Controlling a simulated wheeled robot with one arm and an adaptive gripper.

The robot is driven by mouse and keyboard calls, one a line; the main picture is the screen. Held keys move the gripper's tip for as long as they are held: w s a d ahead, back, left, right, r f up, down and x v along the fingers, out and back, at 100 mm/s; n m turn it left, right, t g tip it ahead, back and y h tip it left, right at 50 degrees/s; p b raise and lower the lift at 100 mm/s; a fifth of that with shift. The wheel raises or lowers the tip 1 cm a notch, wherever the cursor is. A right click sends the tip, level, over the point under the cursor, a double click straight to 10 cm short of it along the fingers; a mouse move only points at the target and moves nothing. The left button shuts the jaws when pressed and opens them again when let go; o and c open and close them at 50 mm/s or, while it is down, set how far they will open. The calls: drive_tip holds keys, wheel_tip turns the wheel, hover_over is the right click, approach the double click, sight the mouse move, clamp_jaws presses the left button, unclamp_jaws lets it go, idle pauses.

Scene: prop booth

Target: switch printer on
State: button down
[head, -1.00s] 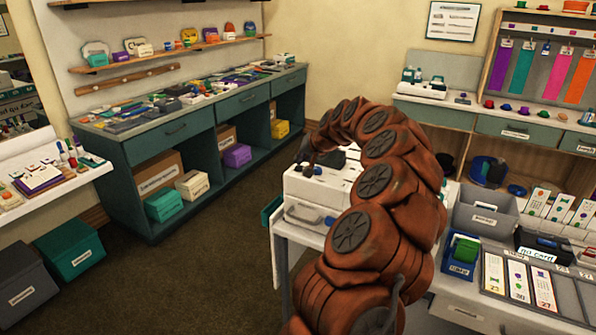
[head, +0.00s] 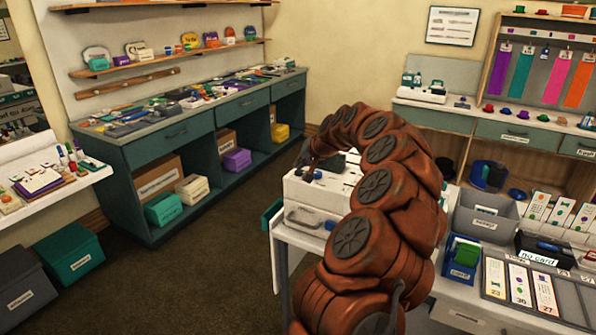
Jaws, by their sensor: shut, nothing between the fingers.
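The printer (head: 303,192) is a white boxy machine on a small white table in the middle of the head view. Its front has a grey handle-like part and a small blue spot at the lower right. Dark parts show on its top. My brown segmented arm arches over from the right and hides the printer's right side. My gripper (head: 303,159) is small and dark at the arm's end, shut and empty, just above the back left of the printer's top. I cannot tell whether it touches the printer. No power switch or lit lamp can be made out.
To the right, a table holds a grey bin (head: 486,215), a blue card box (head: 461,262) and a tray of numbered cards (head: 494,276). A long green workbench (head: 165,147) stands at the back left. The floor (head: 185,275) left of the printer is clear.

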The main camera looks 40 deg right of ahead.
sight(300, 171)
drive_tip(key=shift+f, duration=0.2)
idle(0.4)
drive_tip(key=shift+f+b, duration=0.3)
drive_tip(key=shift+b, duration=0.35)
drive_tip(key=shift+r, duration=0.15)
drive_tip(key=shift+a+r, duration=0.1)
drive_tip(key=shift+r, duration=3.15)
